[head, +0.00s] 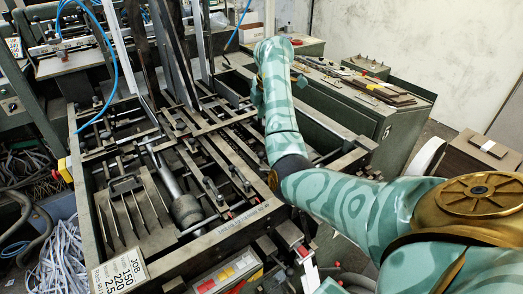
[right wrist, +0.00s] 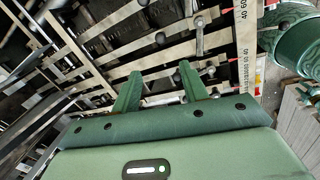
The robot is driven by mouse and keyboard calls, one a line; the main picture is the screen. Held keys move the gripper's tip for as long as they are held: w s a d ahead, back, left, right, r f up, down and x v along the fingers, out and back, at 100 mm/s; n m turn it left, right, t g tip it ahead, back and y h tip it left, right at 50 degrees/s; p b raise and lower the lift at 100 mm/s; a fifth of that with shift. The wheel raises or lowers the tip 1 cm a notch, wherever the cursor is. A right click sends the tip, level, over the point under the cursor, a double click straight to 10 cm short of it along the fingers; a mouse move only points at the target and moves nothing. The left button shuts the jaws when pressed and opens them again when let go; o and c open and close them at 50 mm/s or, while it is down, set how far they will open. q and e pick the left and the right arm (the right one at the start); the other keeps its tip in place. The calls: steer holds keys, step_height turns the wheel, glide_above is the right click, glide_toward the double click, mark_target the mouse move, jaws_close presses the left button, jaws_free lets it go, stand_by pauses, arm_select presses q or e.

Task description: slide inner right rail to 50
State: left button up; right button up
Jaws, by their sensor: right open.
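The feeder bed (head: 88,200) fills the left and middle of the head view. Several long dark metal rails (head: 240,172) run diagonally along it, with small knobs; I cannot tell for sure which is the inner right rail. My right gripper (head: 258,97) is over the far right part of the bed, partly hidden by its own wrist. In the right wrist view its two green fingers (right wrist: 160,74) are apart, with pale crossbars and a small knob (right wrist: 176,79) showing between and beyond them. A white numbered scale (right wrist: 242,45) lies right of the fingers. My left gripper is out of view.
A job card (head: 120,271) reading 150, 220, 2.5 stands at the bed's near left corner. A control box with coloured buttons (head: 228,270) is at the front. A green cabinet (head: 350,118) stands right of the bed. Upright bars rise at the back.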

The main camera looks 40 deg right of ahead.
mark_target(262, 153)
steer(key=w+f+b, duration=0.1)
steer(key=f+b, duration=0.1)
steer(key=f, duration=0.3)
steer(key=f+b, duration=0.2)
steer(key=f, duration=0.3)
steer(key=w+d+f+b, duration=0.1)
steer(key=f+b, duration=0.2)
steer(key=f, duration=0.2)
steer(key=shift+w+f, duration=0.1)
steer(key=shift+w, duration=0.25)
steer(key=shift+c, duration=0.3)
